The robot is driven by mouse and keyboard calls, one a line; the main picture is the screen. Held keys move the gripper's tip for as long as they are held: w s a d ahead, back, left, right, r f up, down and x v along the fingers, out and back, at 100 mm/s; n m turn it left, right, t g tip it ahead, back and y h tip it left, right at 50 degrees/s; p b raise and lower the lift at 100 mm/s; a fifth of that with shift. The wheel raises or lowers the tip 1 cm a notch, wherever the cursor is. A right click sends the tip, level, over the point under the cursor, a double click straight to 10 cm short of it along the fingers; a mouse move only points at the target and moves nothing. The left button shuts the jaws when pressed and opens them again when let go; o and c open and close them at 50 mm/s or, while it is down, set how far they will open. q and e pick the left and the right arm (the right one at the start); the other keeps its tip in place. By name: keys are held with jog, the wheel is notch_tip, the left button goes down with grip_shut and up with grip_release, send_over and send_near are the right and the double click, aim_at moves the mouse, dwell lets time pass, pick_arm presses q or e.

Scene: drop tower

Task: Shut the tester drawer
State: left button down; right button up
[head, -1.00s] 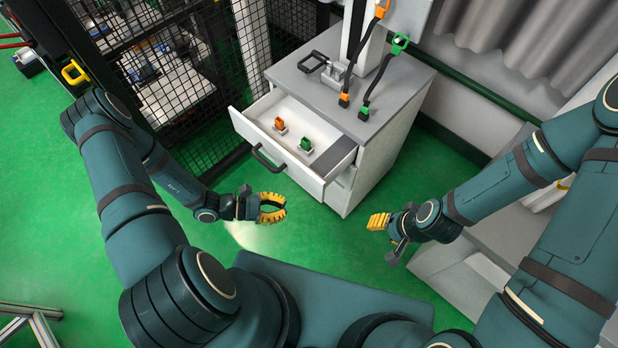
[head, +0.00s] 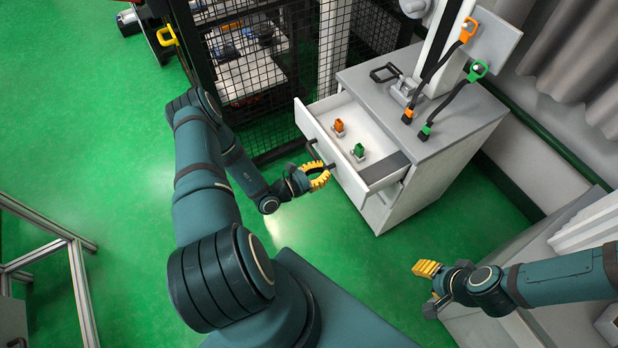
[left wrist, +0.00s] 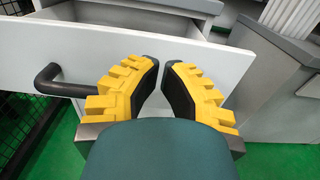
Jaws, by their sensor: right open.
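The tester drawer (head: 345,172) is pulled out of the grey cabinet (head: 440,178). Its white front also fills the upper left wrist view (left wrist: 85,50). Its black bar handle (left wrist: 55,85) is left of the fingers there; in the head view the handle (head: 314,152) is partly hidden by my left gripper. My left gripper (head: 320,178) is just before the drawer front; contact is unclear. Its yellow fingers (left wrist: 160,68) have tips close together with a narrow gap and nothing seen between them. My right gripper (head: 425,270) is open and empty, well right of the drawer.
An orange piece (head: 339,126) and a green piece (head: 358,151) stand in the drawer. A black mesh fence (head: 250,60) is behind left. A tester column with orange (head: 466,30) and green (head: 477,70) clips rises from the cabinet. Green floor lies open at left.

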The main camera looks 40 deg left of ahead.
aim_at(341, 162)
pick_arm(q)
jog(key=shift+b+x, duration=0.3)
jog(key=shift+x, duration=2.15)
pick_arm(e)
jog(key=shift+f, duration=0.35)
